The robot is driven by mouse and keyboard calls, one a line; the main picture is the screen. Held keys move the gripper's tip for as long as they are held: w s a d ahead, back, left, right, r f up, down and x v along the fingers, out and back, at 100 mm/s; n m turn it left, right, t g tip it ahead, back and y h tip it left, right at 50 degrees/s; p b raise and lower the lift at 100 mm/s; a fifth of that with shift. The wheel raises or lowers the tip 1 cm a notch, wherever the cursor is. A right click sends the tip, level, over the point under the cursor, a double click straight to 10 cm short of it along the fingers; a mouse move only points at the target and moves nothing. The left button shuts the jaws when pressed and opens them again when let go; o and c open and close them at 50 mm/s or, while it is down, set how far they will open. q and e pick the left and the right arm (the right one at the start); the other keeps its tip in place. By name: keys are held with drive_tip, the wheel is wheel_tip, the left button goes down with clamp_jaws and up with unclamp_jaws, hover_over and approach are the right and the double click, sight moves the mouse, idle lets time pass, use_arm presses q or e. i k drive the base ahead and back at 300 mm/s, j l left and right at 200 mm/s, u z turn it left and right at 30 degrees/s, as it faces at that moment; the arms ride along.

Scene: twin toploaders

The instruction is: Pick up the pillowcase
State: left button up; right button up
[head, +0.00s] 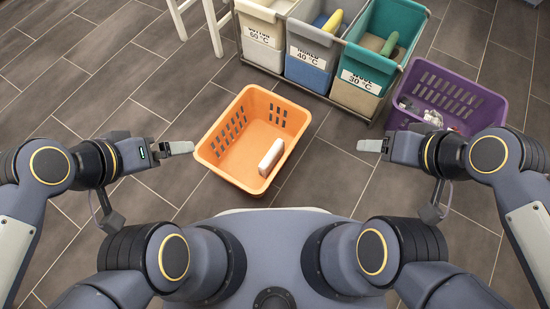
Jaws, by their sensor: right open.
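A pale, block-like thing with a pinkish-tan side (271,157) stands in the orange basket (222,120), against its right side. I cannot tell whether it is the pillowcase. Several small white, grey and reddish things (433,117) lie in the purple basket (480,103) at the right, too small to make out. My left gripper (182,148) is just left of the orange basket, seen edge-on, so its jaw state does not show. My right gripper (372,146) is open and empty above the floor, between the orange and purple baskets.
Three sorting bins stand in a rack at the back: white 60 °C (262,54), blue-grey 40 °C (306,74) and teal 30 °C (357,94). Yellow (333,20) and green (389,44) things lie in two. White legs (212,28) stand at upper left. The left floor is clear.

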sight(270, 160)
drive_tip(key=i+j, duration=0.1)
drive_tip(key=j, duration=0.35)
drive_tip(key=i+j+u, duration=0.15)
drive_tip(key=j, duration=0.75)
drive_tip(key=i+u, duration=0.05)
